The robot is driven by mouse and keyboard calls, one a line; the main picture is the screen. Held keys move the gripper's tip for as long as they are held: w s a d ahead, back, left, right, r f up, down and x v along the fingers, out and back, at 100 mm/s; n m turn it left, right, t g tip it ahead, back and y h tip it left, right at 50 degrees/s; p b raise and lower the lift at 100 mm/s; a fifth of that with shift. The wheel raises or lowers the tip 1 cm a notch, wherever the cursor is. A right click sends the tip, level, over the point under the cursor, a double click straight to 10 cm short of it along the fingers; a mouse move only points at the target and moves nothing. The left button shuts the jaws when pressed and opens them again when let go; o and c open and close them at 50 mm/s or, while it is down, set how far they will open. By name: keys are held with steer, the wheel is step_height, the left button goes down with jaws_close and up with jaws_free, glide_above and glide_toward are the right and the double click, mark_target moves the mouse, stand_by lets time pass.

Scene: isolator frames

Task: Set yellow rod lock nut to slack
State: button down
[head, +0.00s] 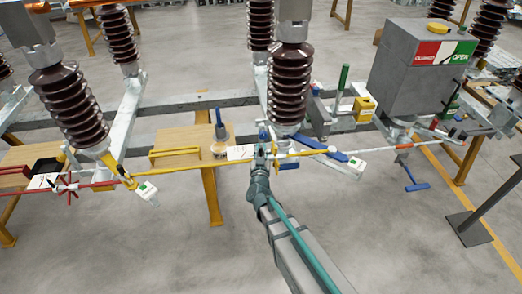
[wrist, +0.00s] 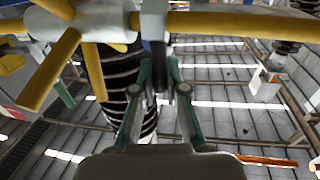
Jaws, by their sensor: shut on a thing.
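The yellow rod (head: 330,151) runs across the head view and along the top of the wrist view (wrist: 230,22). The yellow lock nut (wrist: 88,28), with several spokes, sits on it left of my fingers in the wrist view. In the head view I cannot make out the nut clearly beside my gripper. My gripper (head: 262,152) is at the rod in front of the middle brown insulator. The exact contact is partly hidden.
A red spoked nut (head: 69,186) is on the red rod at the left. Brown insulators (head: 68,105) stand behind the rods. A grey box with a red and green sign (head: 440,50) is at the right. Open floor (head: 130,255) lies in front.

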steer(key=shift+f+b, duration=0.15)
steer(key=shift+b, duration=0.25)
steer(key=t+b, duration=0.1)
steer(key=b, duration=0.4)
steer(key=shift+s+f, duration=0.3)
steer(key=shift+f, duration=0.05)
steer(key=b, duration=0.2)
steer(key=t+b, duration=0.1)
steer(key=b, duration=0.2)
steer(key=shift+s+d+f+m+b, duration=0.15)
steer(key=shift+s+m+b, duration=0.15)
steer(key=shift+b, duration=0.05)
steer(key=t+b, duration=0.2)
steer(key=b, duration=0.5)
steer(key=s+m+t+h+b, duration=0.1)
steer(key=t+b, duration=0.1)
steer(key=b, duration=0.5)
steer(key=s+m+t+b, duration=0.1)
steer(key=t+b, duration=0.1)
steer(key=b, duration=0.5)
steer(key=shift+s+d+f+h, duration=0.2)
steer(key=shift+d+f+h, duration=0.05)
steer(key=shift+f+h, duration=0.1)
steer(key=shift+s+r+m+t+b, duration=0.15)
steer(key=shift+m+t+b, duration=0.15)
steer(key=shift+t+b, duration=0.3)
steer(key=c, duration=1.2)
jaws_free()
